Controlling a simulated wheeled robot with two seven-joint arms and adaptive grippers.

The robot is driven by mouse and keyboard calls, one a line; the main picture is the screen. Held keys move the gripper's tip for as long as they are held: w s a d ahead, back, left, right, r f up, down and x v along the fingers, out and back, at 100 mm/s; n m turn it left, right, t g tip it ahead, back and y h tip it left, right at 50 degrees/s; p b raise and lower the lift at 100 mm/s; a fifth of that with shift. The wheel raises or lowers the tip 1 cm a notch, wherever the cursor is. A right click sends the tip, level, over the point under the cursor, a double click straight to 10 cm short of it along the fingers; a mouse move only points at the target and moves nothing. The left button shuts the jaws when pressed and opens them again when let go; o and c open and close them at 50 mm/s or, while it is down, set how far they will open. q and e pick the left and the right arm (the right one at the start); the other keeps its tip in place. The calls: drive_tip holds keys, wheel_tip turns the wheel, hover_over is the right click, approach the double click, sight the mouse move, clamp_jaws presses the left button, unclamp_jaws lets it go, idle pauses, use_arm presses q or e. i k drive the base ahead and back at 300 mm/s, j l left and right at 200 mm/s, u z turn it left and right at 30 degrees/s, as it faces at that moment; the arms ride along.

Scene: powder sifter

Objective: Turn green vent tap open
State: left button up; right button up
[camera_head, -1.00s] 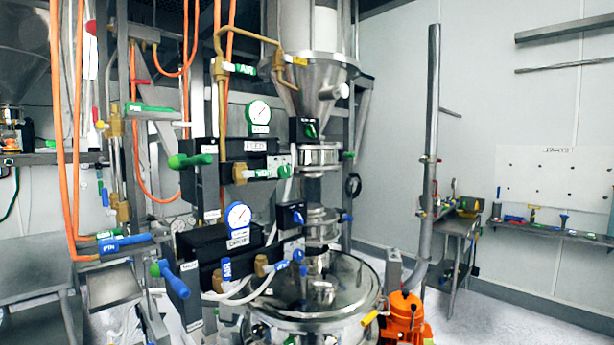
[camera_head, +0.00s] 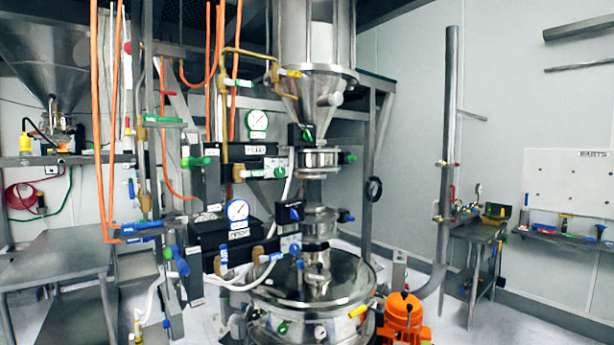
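Several green handles show, and I cannot tell for sure which is the vent tap because the labels are too small. One green lever (camera_head: 163,120) sits on the brass pipe at the left. A green bar handle (camera_head: 195,161) sticks out left of the upper regulator block. A green-banded lever (camera_head: 238,84) is on the brass pipe above. A green knob (camera_head: 280,172) is at the right of the upper block, and another green knob (camera_head: 307,133) is on a black box below the steel hopper (camera_head: 318,92). Neither of my grippers is in view.
A lidded steel vessel (camera_head: 315,282) stands below, with an orange motor (camera_head: 403,310) beside it. Blue handles (camera_head: 180,260) and orange hoses (camera_head: 98,120) crowd the left. A grey table (camera_head: 55,262) stands at far left, a workbench (camera_head: 475,231) at right. Floor shows at right.

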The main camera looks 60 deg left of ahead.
sight(257, 173)
drive_tip(key=i+l+z, duration=0.45)
drive_tip(key=i+l+u, duration=0.2)
drive_tip(key=i, duration=0.4)
drive_tip(key=i+u, duration=1.3)
drive_tip(key=u, duration=0.2)
drive_tip(key=i+u, duration=0.2)
drive_tip(key=u, duration=0.2)
drive_tip(key=i+l+u, duration=0.1)
drive_tip(key=u, duration=0.3)
drive_tip(key=i+u, duration=0.2)
drive_tip(key=u, duration=0.2)
drive_tip(key=i+l+u, duration=0.15)
drive_tip(key=u, duration=0.25)
drive_tip(key=i+u, duration=0.25)
drive_tip(key=u, duration=0.25)
drive_tip(key=i+l+u, duration=0.2)
drive_tip(key=u, duration=0.25)
drive_tip(key=i+l+u, duration=0.15)
drive_tip(key=u, duration=0.35)
drive_tip(key=l, duration=0.1)
